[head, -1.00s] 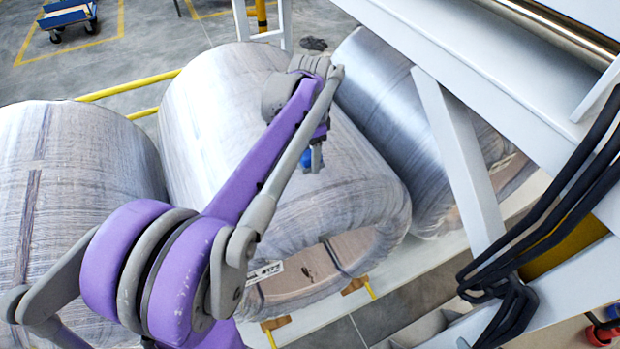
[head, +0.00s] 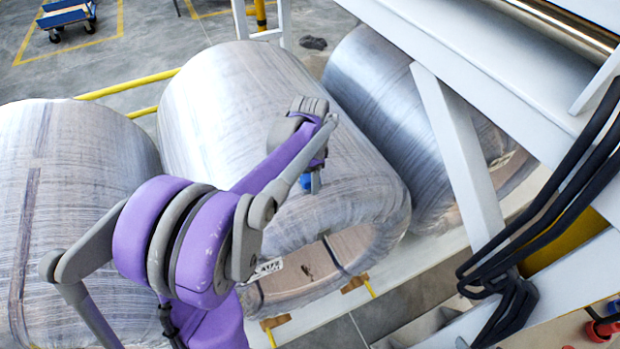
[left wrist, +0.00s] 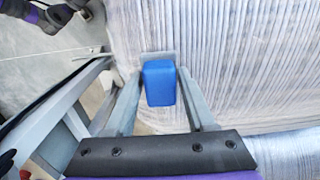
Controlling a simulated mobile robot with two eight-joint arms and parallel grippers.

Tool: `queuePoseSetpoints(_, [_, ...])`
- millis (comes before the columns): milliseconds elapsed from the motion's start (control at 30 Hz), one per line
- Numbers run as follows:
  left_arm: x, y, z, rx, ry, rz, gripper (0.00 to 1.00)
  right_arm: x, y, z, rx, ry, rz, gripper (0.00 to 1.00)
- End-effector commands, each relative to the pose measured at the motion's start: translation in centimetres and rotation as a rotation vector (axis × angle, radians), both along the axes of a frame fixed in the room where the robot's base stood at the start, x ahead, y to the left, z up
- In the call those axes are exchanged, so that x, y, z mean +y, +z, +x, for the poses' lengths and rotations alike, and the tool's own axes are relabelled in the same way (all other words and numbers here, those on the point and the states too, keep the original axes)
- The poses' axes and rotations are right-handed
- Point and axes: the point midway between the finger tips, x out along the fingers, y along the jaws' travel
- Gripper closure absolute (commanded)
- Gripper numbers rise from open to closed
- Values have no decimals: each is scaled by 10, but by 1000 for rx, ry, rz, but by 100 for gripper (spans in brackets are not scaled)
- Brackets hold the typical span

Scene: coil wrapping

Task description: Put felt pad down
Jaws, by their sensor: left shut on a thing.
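The felt pad (left wrist: 159,83) shows in the left wrist view as a blue block between the two grey fingers of my left gripper (left wrist: 160,98), which is shut on it. A thin grey strip shows at the block's far end. In the head view my left gripper (head: 313,184) is over the front part of the middle wrapped coil (head: 225,130), near its rounded edge. Only a bit of blue shows there beneath my wrist. I cannot tell whether the pad touches the wrapping. My right gripper is not in view.
Another wrapped coil (head: 60,190) lies at the left and a third coil (head: 375,95) at the right. A white machine frame (head: 460,160) with black cables (head: 540,220) stands at the right. A yellow rail (head: 125,87) runs behind the coils.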

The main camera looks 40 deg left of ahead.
Motion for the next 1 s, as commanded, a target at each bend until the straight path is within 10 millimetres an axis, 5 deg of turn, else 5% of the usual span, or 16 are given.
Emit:
queuePoseSetpoints(100, [0,-5,0,1,0,0,100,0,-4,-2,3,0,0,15])
queuePoseSetpoints(133, [0,-4,0,0,0,0,40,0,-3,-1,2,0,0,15])
queuePoseSetpoints(267, [0,-3,0,0,0,0,16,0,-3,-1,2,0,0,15])
queuePoseSetpoints(667, [0,5,0,0,0,0,15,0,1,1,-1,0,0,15])
queuePoseSetpoints(1000, [0,72,0,0,0,0,15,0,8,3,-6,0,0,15])
